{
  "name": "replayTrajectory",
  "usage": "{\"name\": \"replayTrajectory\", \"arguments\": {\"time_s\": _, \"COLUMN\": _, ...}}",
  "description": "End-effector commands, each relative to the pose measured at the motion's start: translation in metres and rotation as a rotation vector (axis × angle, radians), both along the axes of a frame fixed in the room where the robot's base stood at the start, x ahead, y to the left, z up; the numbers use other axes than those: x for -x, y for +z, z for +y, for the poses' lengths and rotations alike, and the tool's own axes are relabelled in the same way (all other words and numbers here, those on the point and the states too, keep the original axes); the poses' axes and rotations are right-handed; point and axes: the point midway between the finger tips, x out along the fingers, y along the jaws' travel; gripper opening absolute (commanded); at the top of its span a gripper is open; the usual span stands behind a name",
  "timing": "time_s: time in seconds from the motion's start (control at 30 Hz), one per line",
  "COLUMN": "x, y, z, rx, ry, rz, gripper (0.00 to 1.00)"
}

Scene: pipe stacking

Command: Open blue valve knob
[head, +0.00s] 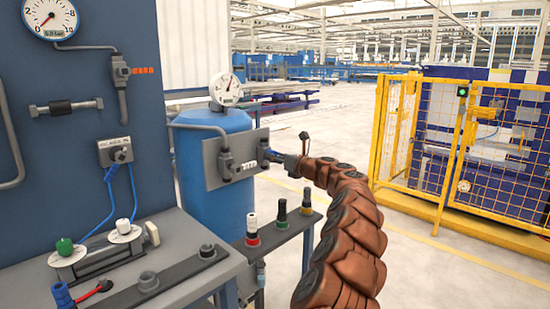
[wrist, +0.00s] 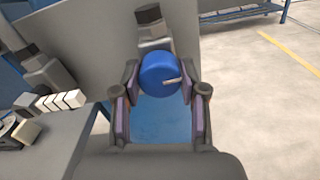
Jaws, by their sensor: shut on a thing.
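The blue valve knob (wrist: 164,72) is round with a light pointer mark that points right. It sits at the end of a dark fitting on a grey panel. In the wrist view my gripper (wrist: 165,85) has one finger on each side of the knob and is shut on it. In the head view my gripper (head: 285,160) reaches the right end of the grey panel (head: 236,158).
A blue tank (head: 190,170) with a pressure gauge (head: 225,89) stands behind the panel. A small table (head: 275,233) with several coloured connectors is below. A workbench (head: 190,285) is at the left. A yellow fence (head: 480,150) stands at the right. Open floor lies between.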

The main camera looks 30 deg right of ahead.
Motion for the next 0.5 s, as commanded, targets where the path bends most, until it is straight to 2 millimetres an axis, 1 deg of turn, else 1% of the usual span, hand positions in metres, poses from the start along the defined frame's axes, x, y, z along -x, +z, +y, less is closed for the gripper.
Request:
{"name": "replayTrajectory", "arguments": {"time_s": 0.17, "x": 0.0002, "y": 0.0005, "z": -0.0005, "rx": 0.111, "ry": -0.001, "rz": -0.027, "gripper": 0.07}}
{"name": "replayTrajectory", "arguments": {"time_s": 0.5, "x": 0.0004, "y": -0.0004, "z": -0.0005, "rx": 0.418, "ry": -0.003, "rz": -0.097, "gripper": 0.07}}
